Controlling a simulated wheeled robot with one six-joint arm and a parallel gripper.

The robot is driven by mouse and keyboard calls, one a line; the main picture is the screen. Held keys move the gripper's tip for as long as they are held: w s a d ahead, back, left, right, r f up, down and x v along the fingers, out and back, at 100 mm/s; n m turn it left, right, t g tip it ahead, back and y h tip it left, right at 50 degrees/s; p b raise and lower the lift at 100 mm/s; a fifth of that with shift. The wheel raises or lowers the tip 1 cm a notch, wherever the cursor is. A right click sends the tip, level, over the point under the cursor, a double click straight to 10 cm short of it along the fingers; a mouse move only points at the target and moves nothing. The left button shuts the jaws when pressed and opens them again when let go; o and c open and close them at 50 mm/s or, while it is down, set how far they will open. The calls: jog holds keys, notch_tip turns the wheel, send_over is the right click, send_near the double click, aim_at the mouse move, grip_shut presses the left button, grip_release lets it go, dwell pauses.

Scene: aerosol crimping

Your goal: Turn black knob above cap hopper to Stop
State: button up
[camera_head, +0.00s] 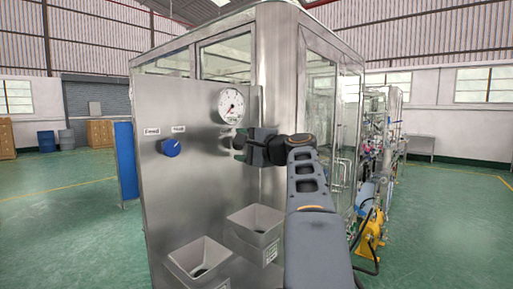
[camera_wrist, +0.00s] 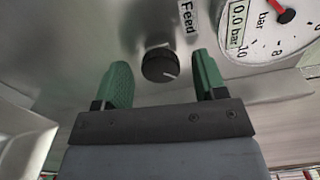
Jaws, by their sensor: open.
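The black knob (camera_wrist: 160,64) shows in the wrist view on the steel panel, with a white mark on its face pointing to the lower right. My gripper (camera_wrist: 161,75) is open, with one green finger on each side of the knob and a visible gap to both. The fingers do not appear to touch it. In the head view my gripper (camera_head: 245,144) is at the panel below the gauge and largely hides the knob. The cap hopper is probably the right hopper (camera_head: 255,222), below my gripper.
A round pressure gauge (camera_head: 231,105) is just above my gripper, and it also shows in the wrist view (camera_wrist: 275,28). A "Feed" label (camera_wrist: 188,16) is beside it. A blue knob (camera_head: 171,147) is left on the panel. Another hopper (camera_head: 198,258) is lower left.

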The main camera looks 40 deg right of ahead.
jog(key=s+d+b, duration=0.2)
jog(key=s+b, duration=0.1)
jog(key=s, duration=1)
jog(key=shift+d, duration=0.15)
